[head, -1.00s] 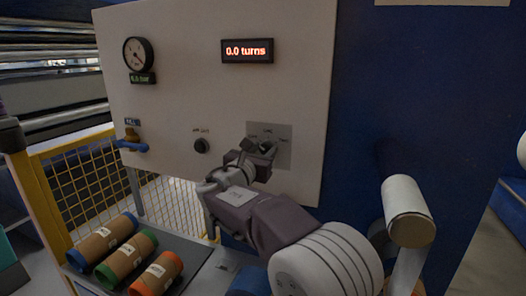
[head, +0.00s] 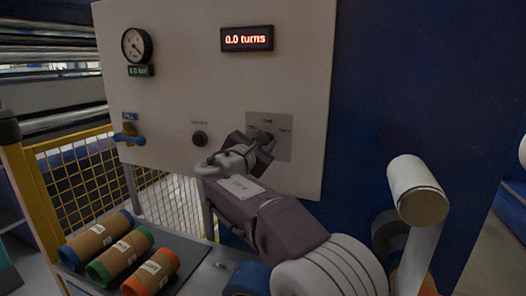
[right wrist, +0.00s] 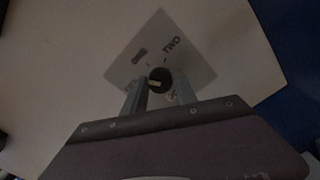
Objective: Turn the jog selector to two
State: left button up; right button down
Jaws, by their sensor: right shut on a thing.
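The jog selector is a dark round knob (right wrist: 160,78) with a pale mark, on a grey square plate (head: 283,150) low on the right of the pale panel. In the right wrist view the plate (right wrist: 191,63) carries several labels, and the one reading TWO lies up and right of the knob. My right gripper (right wrist: 160,90) is shut on the knob, one finger on each side. In the head view the gripper (head: 262,140) hides most of the knob. Which label the pale mark points to is unclear. My left gripper is not in view.
The panel (head: 190,80) also has a display (head: 247,38) reading 0.0 turns, a gauge (head: 137,45), a small black knob (head: 200,138) and a blue-handled valve (head: 129,138). Several cardboard rolls (head: 95,241) lie at lower left by a yellow fence (head: 75,185).

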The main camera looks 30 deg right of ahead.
jog(key=shift+f+m+b, duration=0.15)
jog(key=shift+m+b, duration=2.55)
jog(key=shift+m, duration=1.9)
jog(key=shift+f+m+b, duration=0.15)
jog(key=shift+m+b, duration=2.5)
jog(key=shift+m, duration=1.95)
jog(key=c, duration=1)
grip_release()
jog(key=shift+r, duration=0.1)
